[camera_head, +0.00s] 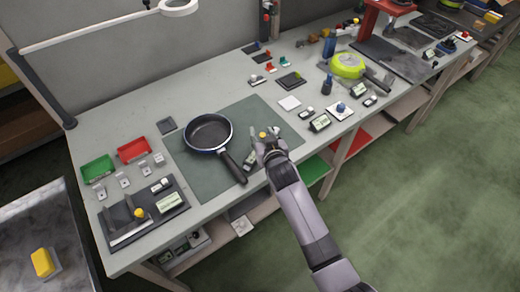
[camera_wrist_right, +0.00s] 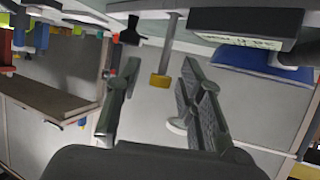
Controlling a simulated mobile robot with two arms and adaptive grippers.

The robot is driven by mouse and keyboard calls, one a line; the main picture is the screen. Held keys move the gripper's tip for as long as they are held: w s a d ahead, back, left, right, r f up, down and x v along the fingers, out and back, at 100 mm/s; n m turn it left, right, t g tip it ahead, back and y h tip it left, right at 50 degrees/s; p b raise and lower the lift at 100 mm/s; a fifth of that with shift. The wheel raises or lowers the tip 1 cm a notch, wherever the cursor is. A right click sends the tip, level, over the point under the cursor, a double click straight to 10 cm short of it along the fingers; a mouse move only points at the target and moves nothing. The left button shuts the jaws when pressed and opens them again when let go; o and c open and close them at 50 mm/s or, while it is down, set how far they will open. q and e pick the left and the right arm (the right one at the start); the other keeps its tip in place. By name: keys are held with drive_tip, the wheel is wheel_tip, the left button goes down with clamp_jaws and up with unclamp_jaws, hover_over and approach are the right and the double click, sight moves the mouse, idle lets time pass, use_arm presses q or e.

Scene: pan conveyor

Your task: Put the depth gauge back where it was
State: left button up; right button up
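My right gripper (camera_head: 264,142) is over the right part of the dark green mat (camera_head: 195,170), to the right of a black frying pan (camera_head: 209,132). A small grey device with a pale display (camera_head: 250,156), apparently the depth gauge, lies right beside the gripper, partly hidden by it. In the right wrist view the gripper's fingers (camera_wrist_right: 158,100) are apart. A grey rod with a yellow end (camera_wrist_right: 161,79) shows between them, with no clear contact. A dark box with a display (camera_wrist_right: 245,27) is at the upper right there. My left gripper is not in view.
A dark fixture board (camera_head: 145,215) with a yellow knob is at front left, near green (camera_head: 97,168) and red (camera_head: 134,149) trays. Several small display devices (camera_head: 320,122) stand to the right. A lamp arm (camera_head: 90,35) crosses above the back left. Bare table lies behind the pan.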

clamp_jaws()
idle(0.7)
